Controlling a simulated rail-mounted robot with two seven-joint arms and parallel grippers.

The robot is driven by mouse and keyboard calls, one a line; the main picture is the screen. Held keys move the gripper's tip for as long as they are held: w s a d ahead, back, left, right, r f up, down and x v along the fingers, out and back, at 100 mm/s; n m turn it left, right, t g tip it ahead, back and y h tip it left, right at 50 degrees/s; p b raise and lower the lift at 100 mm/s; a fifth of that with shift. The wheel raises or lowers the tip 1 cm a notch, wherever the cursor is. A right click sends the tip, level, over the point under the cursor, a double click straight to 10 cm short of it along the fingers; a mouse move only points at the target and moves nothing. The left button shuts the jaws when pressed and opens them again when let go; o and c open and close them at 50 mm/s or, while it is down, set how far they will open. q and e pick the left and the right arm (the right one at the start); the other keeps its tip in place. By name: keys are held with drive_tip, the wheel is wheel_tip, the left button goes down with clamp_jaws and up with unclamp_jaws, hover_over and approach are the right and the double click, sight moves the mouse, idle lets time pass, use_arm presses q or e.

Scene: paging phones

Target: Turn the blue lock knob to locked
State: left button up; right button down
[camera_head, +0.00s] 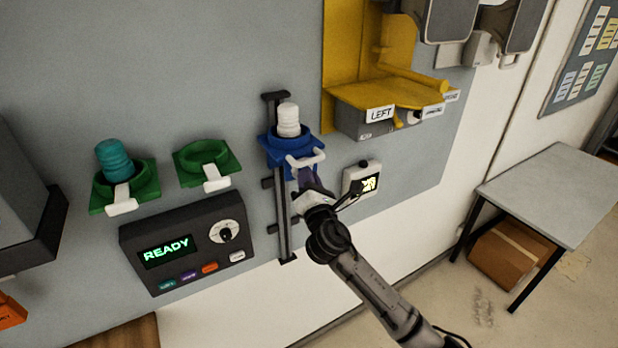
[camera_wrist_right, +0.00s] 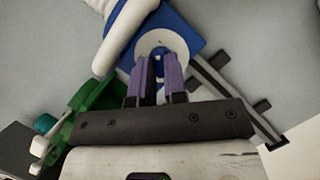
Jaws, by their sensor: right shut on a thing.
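The blue holder (camera_head: 276,150) sits on a vertical dark rail on the grey wall panel, with a white cylinder (camera_head: 288,119) in its ring and a white handle (camera_head: 305,161) at its front. In the right wrist view the blue holder (camera_wrist_right: 184,33) has a pale round disc, the lock knob (camera_wrist_right: 160,42), on its face. My right gripper (camera_head: 304,178) is below the white handle. Its purple fingers (camera_wrist_right: 159,66) are shut on the lock knob, which they partly hide. I cannot read any locked or unlocked mark. My left gripper is not in view.
Two green holders (camera_head: 143,189) and a dark READY panel (camera_head: 185,240) are to the left. A yellow shelf (camera_head: 390,93) is above right. A grey table (camera_head: 552,193) stands far right.

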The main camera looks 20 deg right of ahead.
drive_tip(key=shift+r+m+h, duration=0.15)
drive_tip(key=shift+m+h, duration=0.25)
drive_tip(key=shift+m, duration=0.2)
drive_tip(key=c, duration=1.2)
unclamp_jaws()
drive_tip(key=shift+o, duration=0.2)
drive_tip(key=shift+g, duration=0.3)
drive_tip(key=b+v, duration=0.3)
drive_tip(key=v, duration=1)
drive_tip(key=shift+s+f, duration=0.25)
drive_tip(key=shift+s, duration=0.1)
drive_tip(key=shift+m, duration=0.3)
